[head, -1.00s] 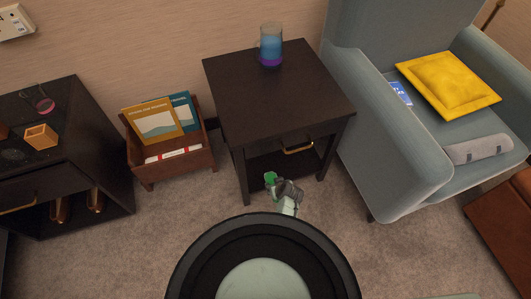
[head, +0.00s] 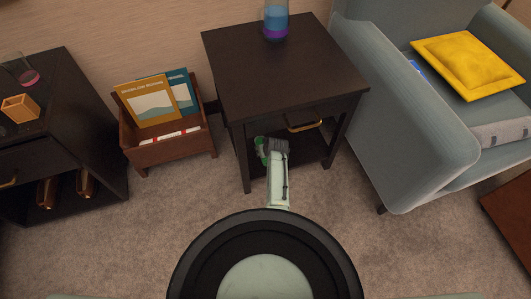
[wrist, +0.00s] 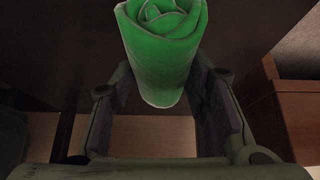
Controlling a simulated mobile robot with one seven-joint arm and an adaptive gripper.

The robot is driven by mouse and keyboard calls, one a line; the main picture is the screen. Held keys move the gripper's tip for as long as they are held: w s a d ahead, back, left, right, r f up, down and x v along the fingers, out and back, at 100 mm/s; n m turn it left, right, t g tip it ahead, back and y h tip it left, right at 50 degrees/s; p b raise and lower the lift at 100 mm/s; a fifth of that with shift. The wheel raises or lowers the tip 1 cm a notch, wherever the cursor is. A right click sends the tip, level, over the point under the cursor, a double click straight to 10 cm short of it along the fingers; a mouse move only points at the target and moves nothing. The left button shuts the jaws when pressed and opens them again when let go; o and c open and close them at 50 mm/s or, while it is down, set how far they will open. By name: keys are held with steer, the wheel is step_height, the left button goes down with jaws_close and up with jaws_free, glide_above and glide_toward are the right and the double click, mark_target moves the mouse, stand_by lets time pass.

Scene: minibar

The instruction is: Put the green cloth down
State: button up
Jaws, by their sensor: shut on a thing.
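The green cloth (wrist: 163,60) is a tight roll, and in the wrist view it stands between my two fingers with its spiral end toward the top of the picture. My gripper (wrist: 160,92) is shut on it. In the head view the cloth (head: 261,149) shows as a small green patch at the left of my gripper (head: 270,148). Both are at the open front of the dark side table (head: 270,85), below its drawer and by the lower shelf (head: 308,154). I cannot tell whether the cloth touches the shelf.
A blue and purple tumbler (head: 276,22) stands at the back of the tabletop. A magazine rack (head: 170,150) stands left of the table and a grey-blue armchair (head: 420,150) stands right of it. The drawer handle (head: 304,126) and the table legs are close to my gripper.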

steer(key=shift+f, duration=0.1)
steer(key=shift+f, duration=0.1)
steer(key=shift+f, duration=0.15)
steer(key=o, duration=1)
steer(key=shift+s+r+p, duration=0.1)
steer(key=shift+r+p, duration=0.5)
steer(key=p+v, duration=1.1)
steer(key=p, duration=0.1)
